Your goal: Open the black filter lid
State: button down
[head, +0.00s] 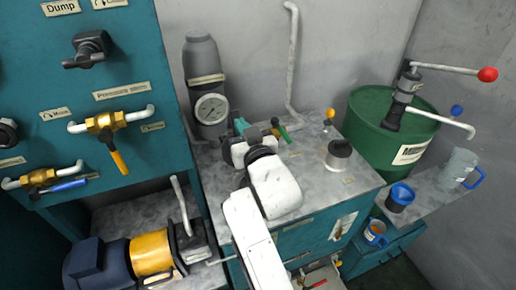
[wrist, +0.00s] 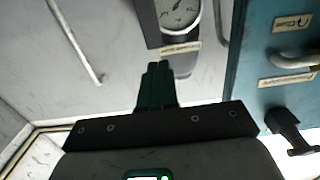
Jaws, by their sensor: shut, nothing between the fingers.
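The black filter lid (head: 340,148) sits on a short pale cylinder on the grey metal top, right of my arm in the head view. It looks seated on the cylinder. My gripper (head: 240,126) is left of the lid, in front of the pressure gauge, and clearly apart from the lid. In the wrist view my gripper's dark green fingers (wrist: 157,72) are together with nothing between them. The lid is not seen in the wrist view.
A yellow-knobbed valve (head: 329,118) and a green-handled valve (head: 280,130) stand on the bench behind the lid. A green drum (head: 365,128) with a red-knobbed pump lever is at right. The gauge (head: 211,109) also shows in the wrist view (wrist: 178,14). A teal panel (head: 150,90) stands left.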

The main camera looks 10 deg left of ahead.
jog(key=r+b+v, duration=0.2)
jog(key=v, duration=0.8)
jog(key=s+d+f+m+g+h, duration=0.2)
jog(key=s+d+f+g+h, duration=0.15)
jog(key=d+f, duration=0.7)
jog(key=s+d+f+m+g+h, duration=0.2)
jog(key=s+d+f+h, duration=0.25)
jog(key=d+f, duration=0.65)
jog(key=s+d+f+m+g, duration=0.1)
jog(key=s+d+f+g, duration=0.1)
jog(key=s+d, duration=0.3)
jog(key=s+d+f+m+g+h, duration=0.1)
jog(key=s+d+f+g, duration=0.2)
jog(key=s, duration=0.9)
jog(key=s+d+f+m+g+h, duration=0.1)
jog(key=s+d+f+g, duration=0.2)
jog(key=s+d, duration=0.5)
jog(key=shift+s+f, duration=0.15)
jog(key=shift+f, duration=0.25)
